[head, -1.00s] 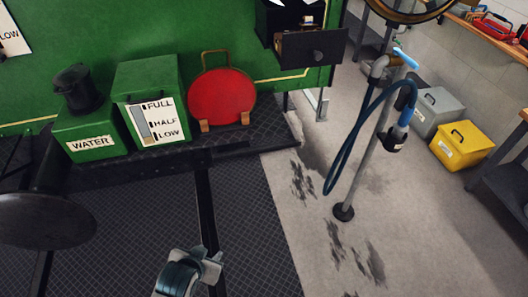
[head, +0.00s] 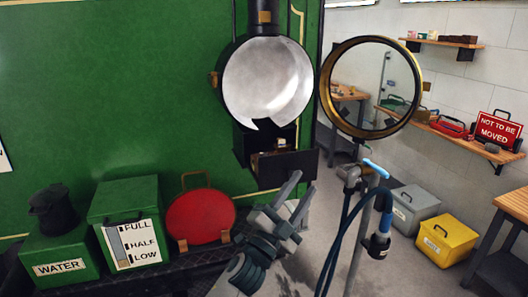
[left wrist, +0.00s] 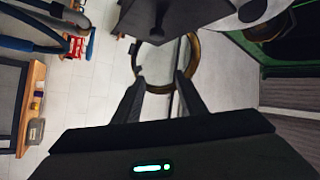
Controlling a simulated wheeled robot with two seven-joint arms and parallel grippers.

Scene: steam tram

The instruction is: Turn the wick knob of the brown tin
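I cannot pick out the brown tin or its wick knob for sure. A small brownish item (head: 263,160) sits partly hidden in the dark opening under the round silver reflector (head: 267,78). A dark drawer-like flap (head: 287,168) sticks out there. My left gripper (head: 299,190) is just below and right of this flap, pointing up, with its fingers apart. In the left wrist view my left gripper (left wrist: 160,83) is open and empty, with a dark block (left wrist: 155,18) ahead of it. My right gripper is not in view.
A brass-rimmed round glass (head: 372,87) stands swung out at the right, above a post with a blue hose (head: 340,235). A red disc (head: 200,215) and green boxes (head: 125,205) stand at left. Grey (head: 414,212) and yellow (head: 445,240) boxes stand on the floor.

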